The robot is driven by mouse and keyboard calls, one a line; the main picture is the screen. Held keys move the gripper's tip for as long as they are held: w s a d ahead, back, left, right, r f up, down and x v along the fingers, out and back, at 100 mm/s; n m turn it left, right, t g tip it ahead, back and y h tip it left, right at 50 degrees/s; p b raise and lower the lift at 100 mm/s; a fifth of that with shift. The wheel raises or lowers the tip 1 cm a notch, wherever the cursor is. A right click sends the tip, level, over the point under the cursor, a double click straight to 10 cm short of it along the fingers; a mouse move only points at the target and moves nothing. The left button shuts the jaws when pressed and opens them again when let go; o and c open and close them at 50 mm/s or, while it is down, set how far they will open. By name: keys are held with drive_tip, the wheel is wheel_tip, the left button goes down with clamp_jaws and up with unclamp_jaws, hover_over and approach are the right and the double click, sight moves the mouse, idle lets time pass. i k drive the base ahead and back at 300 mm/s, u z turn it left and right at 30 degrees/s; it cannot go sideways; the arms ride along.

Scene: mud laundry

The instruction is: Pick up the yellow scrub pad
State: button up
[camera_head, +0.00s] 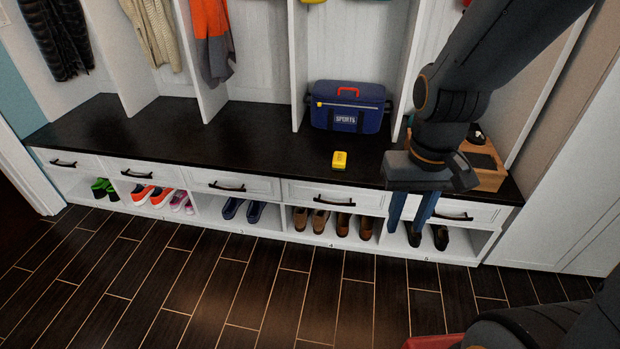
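The yellow scrub pad (339,160) is a small block lying on the dark bench top (255,160), in front of the blue sports bag. My gripper (408,231) hangs at the right, pointing down, with its two blue fingers in front of the drawer and shoe cubby. The fingers are parted with a gap between them, and nothing shows between them. The gripper is to the right of the pad in the picture and apart from it.
A blue sports bag (347,107) stands behind the pad. A wooden box (482,165) sits at the bench's right end, partly behind my arm. Shoes fill cubbies below the drawers. Coats (212,40) hang at the left. The bench left of the pad is clear.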

sight(339, 161)
drive_tip(key=u, duration=0.25)
drive_tip(key=k, duration=0.7)
drive_tip(key=u, duration=0.75)
drive_tip(key=i, duration=1.35)
drive_tip(key=z, duration=0.65)
drive_tip(key=i, duration=0.8)
drive_tip(key=z, duration=1.4)
drive_tip(key=i, duration=0.45)
drive_tip(key=z, duration=0.4)
